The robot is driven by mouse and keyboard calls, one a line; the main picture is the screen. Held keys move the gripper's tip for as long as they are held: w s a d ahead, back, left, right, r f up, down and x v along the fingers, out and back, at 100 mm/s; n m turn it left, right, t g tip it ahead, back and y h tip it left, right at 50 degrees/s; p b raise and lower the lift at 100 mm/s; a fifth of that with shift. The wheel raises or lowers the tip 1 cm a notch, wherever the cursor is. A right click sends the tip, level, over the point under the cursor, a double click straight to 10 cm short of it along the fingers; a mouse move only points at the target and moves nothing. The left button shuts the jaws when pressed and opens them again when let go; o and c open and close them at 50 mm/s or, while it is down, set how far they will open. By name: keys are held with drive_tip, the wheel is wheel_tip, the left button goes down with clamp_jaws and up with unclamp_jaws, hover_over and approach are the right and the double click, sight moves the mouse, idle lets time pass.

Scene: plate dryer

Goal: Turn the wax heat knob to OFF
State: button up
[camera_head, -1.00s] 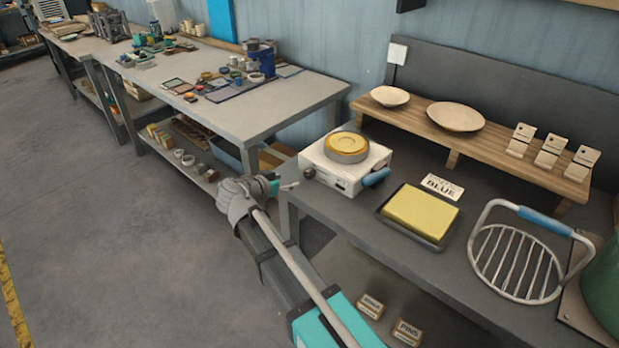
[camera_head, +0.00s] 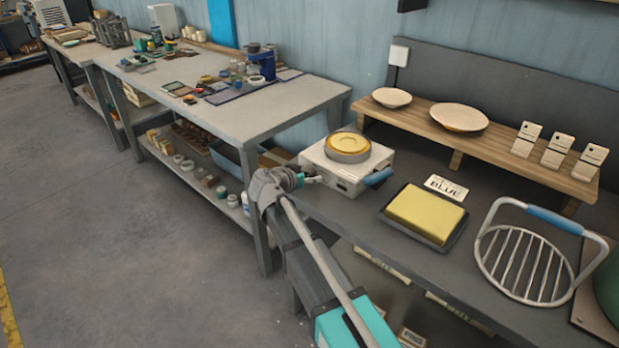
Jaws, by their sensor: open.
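The wax heater is a white box (camera_head: 352,178) with a round pan of yellow wax (camera_head: 348,144) on top and a blue handle (camera_head: 378,177) at its right. It stands at the left end of the dark bench. My gripper (camera_head: 316,180) is at the left part of the heater's front face, its fingertips close to where the heat knob sits. The gripper is open, though its jaws are small here. The knob is hidden or too small to make out behind the fingertips, so its setting and any contact cannot be told.
A tray with a yellow block (camera_head: 427,210), a BLUE label card (camera_head: 446,187) and a wire rack with a blue grip (camera_head: 523,262) are on the bench, right of the heater. A wooden shelf (camera_head: 480,146) holds plates. Open floor (camera_head: 120,260) lies left.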

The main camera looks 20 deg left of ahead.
drive_tip(key=c, duration=1.1)
idle(0.7)
drive_tip(key=o, duration=1.1)
